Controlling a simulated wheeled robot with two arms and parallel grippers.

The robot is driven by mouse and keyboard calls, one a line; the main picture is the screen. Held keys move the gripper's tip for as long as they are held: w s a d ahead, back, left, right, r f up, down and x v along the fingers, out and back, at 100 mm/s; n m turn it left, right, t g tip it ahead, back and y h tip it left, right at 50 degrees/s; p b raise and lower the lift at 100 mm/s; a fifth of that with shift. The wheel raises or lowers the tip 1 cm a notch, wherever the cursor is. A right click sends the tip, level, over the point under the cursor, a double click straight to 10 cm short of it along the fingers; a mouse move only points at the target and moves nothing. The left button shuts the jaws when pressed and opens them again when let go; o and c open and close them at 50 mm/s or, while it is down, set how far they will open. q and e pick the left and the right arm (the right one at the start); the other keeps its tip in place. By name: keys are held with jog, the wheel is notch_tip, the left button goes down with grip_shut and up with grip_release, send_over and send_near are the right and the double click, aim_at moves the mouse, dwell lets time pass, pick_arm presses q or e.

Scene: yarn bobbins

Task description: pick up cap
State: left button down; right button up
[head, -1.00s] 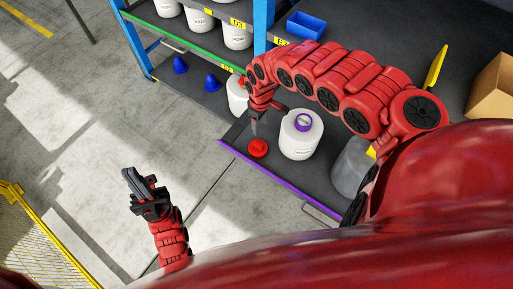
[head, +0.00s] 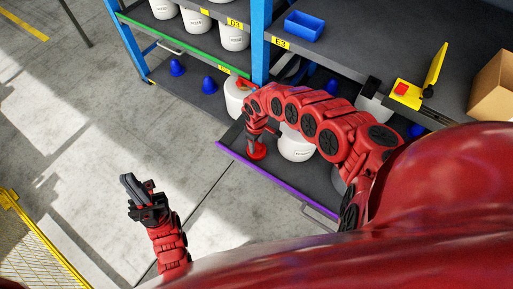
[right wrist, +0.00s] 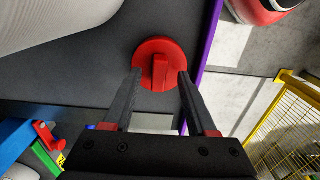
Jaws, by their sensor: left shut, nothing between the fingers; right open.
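The red cap (right wrist: 159,56) lies on the dark shelf board, round with a raised ridge across its top. In the head view the cap (head: 257,152) sits near the purple shelf edge, partly hidden by my right gripper (head: 252,139). In the right wrist view, my right gripper (right wrist: 158,74) is open, its two fingers at either side of the cap's near part with the ridge between them. I cannot tell whether they touch it. My left gripper (head: 132,189) is shut and empty over the floor, far left of the cap.
A white container (head: 295,146) stands right of the cap, partly behind my right arm. Another white container (head: 236,96) stands behind it. The purple shelf edge (head: 270,180) runs close in front. Blue cones (head: 177,68) stand on the neighbouring shelf. Open floor lies left.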

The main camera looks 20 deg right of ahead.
jog(key=shift+d+f, duration=0.1)
jog(key=shift+f, duration=0.1)
grip_shut()
jog(key=shift+r, duration=0.15)
dwell(0.4)
jog(key=shift+w+r, duration=0.1)
jog(key=shift+r, duration=0.5)
jog(key=shift+s+d+r, duration=0.1)
jog(key=shift+r, duration=0.5)
jog(key=shift+s+d+r, duration=0.1)
jog(key=shift+r, duration=0.5)
jog(key=s+d+r+p, duration=0.1)
jog(key=s+p, duration=1)
jog(key=s, duration=0.4)
jog(key=shift+s+d, duration=0.3)
jog(key=shift+d, duration=0.05)
